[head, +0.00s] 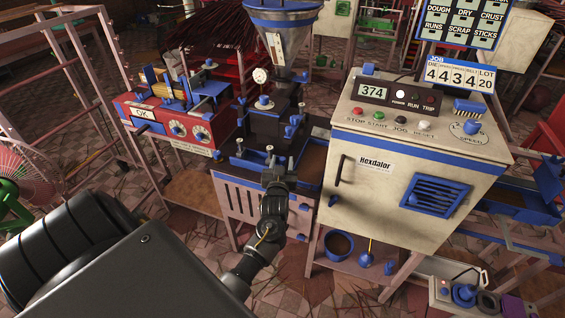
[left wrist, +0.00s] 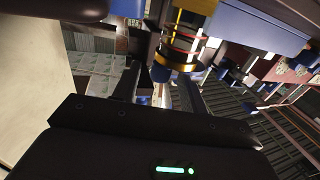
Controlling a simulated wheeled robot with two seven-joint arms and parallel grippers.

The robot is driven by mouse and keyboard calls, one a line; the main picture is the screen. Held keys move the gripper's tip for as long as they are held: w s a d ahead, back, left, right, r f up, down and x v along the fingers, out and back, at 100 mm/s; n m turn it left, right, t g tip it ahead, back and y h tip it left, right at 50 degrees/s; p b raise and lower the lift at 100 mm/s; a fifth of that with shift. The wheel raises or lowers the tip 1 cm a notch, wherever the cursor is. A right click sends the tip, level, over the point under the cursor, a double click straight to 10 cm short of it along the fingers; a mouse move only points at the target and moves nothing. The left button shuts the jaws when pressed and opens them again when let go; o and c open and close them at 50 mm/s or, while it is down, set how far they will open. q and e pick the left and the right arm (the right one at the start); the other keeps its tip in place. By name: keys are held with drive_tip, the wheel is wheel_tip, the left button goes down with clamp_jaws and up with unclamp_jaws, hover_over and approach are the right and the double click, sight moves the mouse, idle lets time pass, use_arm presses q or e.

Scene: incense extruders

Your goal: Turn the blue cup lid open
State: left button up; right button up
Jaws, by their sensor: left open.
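Several small blue caps show, and I cannot tell which is the cup lid. In the head view a round blue cap (head: 264,102) sits on the black block under the metal hopper. In the left wrist view a small blue part (left wrist: 160,72) shows beside a brass-coloured ring (left wrist: 181,66), just above the finger gap. My right gripper is not in view.
A cream control cabinet (head: 405,155) stands right of the extruder. A red box with gauges (head: 180,118) is to the left. A dark bowl (head: 338,245) sits on a low shelf. A pink rack (head: 70,90) and fan (head: 20,175) stand at far left.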

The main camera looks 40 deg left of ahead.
use_arm(q)
drive_tip(key=shift+w, duration=0.1)
clamp_jaws()
